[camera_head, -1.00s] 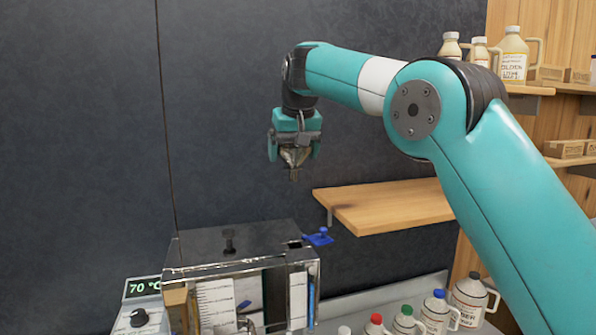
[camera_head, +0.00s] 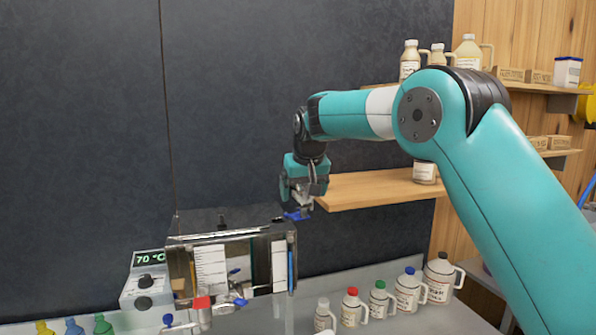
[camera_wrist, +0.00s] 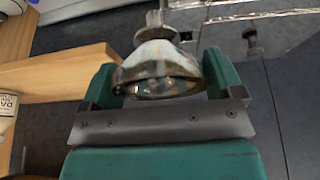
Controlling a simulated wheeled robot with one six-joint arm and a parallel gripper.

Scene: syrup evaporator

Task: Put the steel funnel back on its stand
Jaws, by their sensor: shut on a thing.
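The steel funnel (camera_wrist: 155,62) is between the two green fingers of my gripper (camera_wrist: 160,82), which is shut on it. Its wide mouth faces the wrist camera and its narrow end points away. In the head view my gripper (camera_head: 303,192) points down above the right end of the steel evaporator box (camera_head: 238,235), close to a blue fitting (camera_head: 297,215). A small grey piece (camera_wrist: 160,34) shows by the funnel's narrow end in the wrist view. I cannot tell whether it is part of the stand, or whether the funnel touches it.
A wooden shelf (camera_head: 375,188) with a jug on it lies just right of my gripper. Several jugs with coloured caps (camera_head: 380,303) stand on the counter below. A temperature controller (camera_head: 146,283) reading 70 °C is left of the box. The dark wall behind is clear.

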